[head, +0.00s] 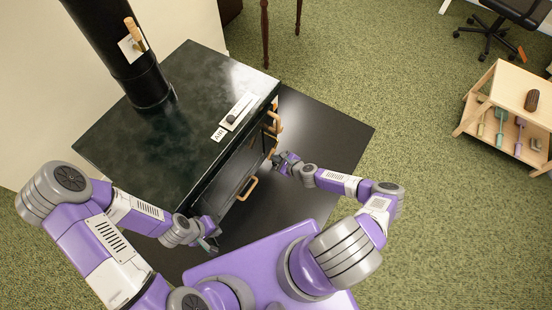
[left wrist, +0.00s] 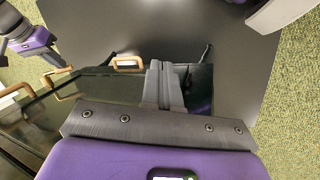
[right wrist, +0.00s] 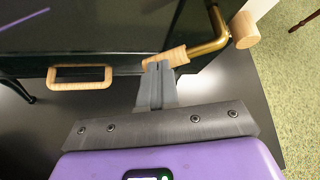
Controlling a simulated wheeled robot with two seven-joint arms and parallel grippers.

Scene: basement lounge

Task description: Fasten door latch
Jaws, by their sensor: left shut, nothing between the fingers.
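The black stove (head: 150,130) has a door (head: 235,170) on its front; I cannot tell whether it is fully closed. The door latch is a brass arm (right wrist: 208,42) with a wooden grip (right wrist: 167,58); wooden handles also show at the stove's front (head: 272,123). My right gripper (head: 281,162) is in front of the stove. In the right wrist view its fingers (right wrist: 157,70) look shut, with the tips overlapping the wooden grip's end; contact is unclear. My left gripper (head: 211,240) is shut and empty near the stove's near front corner; its fingers show in the left wrist view (left wrist: 161,75).
A rectangular wooden handle (right wrist: 80,86) sits low on the stove's front, left of the latch. A dark floor plate (head: 330,125) lies under the stove. A flue pipe (head: 120,55) rises from its top. A wooden shelf (head: 510,90) stands far right; the green carpet between is clear.

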